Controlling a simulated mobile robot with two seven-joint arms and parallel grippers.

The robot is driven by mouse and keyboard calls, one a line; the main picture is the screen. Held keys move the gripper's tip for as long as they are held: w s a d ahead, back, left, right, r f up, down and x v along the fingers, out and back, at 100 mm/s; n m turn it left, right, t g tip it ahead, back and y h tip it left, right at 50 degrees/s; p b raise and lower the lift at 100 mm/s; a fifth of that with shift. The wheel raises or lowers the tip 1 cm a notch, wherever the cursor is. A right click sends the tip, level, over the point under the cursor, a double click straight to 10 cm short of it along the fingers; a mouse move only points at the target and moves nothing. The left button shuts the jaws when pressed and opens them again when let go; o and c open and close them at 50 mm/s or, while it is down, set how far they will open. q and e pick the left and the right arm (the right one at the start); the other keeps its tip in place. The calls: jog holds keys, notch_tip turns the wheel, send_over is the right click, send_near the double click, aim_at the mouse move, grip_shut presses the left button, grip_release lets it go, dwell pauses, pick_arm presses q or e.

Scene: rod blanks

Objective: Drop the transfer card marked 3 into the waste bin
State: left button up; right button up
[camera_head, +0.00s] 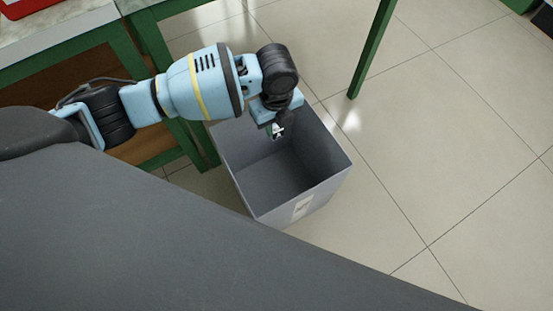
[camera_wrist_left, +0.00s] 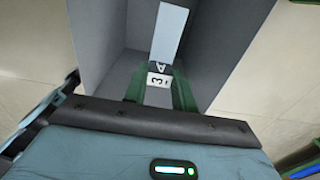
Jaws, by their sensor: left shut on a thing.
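The waste bin (camera_head: 330,178) is a grey, square, open-topped box on the floor, with a pale label on its front side. Its grey inner walls also fill the upper part of the left wrist view (camera_wrist_left: 215,45). My left gripper (camera_head: 277,130) is over the far part of the bin's opening, pointing down. In the head view the card shows only as a small white patch. My right gripper is not in view.
Green-framed tables (camera_head: 118,48) stand at the upper left, beside the bin. A green table leg (camera_head: 371,50) stands beyond the bin. The tiled floor (camera_head: 440,150) to the right is clear. A red item (camera_head: 22,8) lies on the table at the far left.

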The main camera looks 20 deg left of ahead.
pick_arm(q)
jog(key=o, duration=0.9)
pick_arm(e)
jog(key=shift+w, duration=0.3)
pick_arm(q)
jog(key=shift+r, duration=0.15)
notch_tip(320, 180, up, 8)
jog(key=p, duration=0.2)
jog(key=shift+f+p, duration=0.2)
jog(key=shift+p, duration=0.2)
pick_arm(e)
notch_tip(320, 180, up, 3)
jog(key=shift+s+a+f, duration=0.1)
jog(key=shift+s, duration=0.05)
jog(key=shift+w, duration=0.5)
